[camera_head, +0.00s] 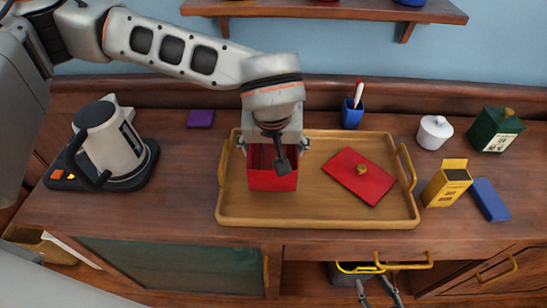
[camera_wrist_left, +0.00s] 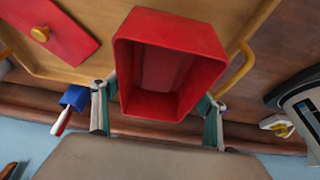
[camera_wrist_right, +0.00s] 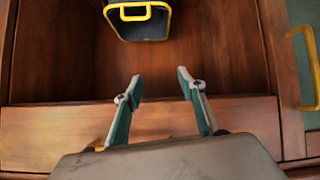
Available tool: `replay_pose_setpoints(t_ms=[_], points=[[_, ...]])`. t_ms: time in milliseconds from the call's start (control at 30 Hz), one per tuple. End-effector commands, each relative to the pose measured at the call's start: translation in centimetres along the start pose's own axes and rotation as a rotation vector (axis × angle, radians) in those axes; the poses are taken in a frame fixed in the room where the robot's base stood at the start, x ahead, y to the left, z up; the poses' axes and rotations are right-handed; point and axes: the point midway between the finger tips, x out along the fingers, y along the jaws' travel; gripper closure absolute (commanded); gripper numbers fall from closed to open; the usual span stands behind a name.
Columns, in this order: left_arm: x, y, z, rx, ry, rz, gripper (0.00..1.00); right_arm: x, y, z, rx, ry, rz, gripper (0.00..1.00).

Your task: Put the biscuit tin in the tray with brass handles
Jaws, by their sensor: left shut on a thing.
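The biscuit tin appears to be the open red box (camera_head: 265,181), which is empty inside; it also shows in the left wrist view (camera_wrist_left: 170,103). My left gripper (camera_head: 275,146) is shut on this red box, with its fingers at opposite sides. The box is over the left part of the wooden tray with brass handles (camera_head: 320,221); I cannot tell whether it touches the tray floor. A flat red lid with a brass knob (camera_head: 345,185) lies in the tray, right of the box. My right gripper (camera_wrist_right: 160,78) is open and empty, low in front of the counter.
A kettle (camera_head: 105,145) stands left of the tray. A blue cup with a pen (camera_head: 352,113) is behind it. A yellow-handled bin (camera_wrist_right: 142,22) is below.

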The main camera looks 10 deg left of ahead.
Motion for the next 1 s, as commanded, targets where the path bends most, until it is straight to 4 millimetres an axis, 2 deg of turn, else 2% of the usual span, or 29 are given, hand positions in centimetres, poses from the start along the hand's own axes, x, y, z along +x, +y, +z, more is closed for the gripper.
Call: replay_pose_setpoints(t_ms=[200,600,633,700,1000], points=[[2.9,0.0,1.3,0.001,-0.003,-0.001,0.59,0.1,0.0,0.3,-0.002,-0.002,0.0,0.6],[3.4,0.0,1.4,0.001,0.001,0.0,0.59,0.2,0.0,0.5,-0.005,-0.004,0.0,0.6],[3.5,0.0,1.4,0.001,-0.001,-0.001,0.25,0.2,0.0,0.5,-0.006,-0.004,0.0,0.6],[3.4,0.0,1.4,0.001,0.0,-0.001,0.11,0.2,0.0,0.5,-0.006,-0.004,0.0,0.6],[3.4,0.0,1.4,0.001,-0.001,-0.001,0.11,0.2,0.1,0.5,-0.006,-0.004,0.001,0.6]])
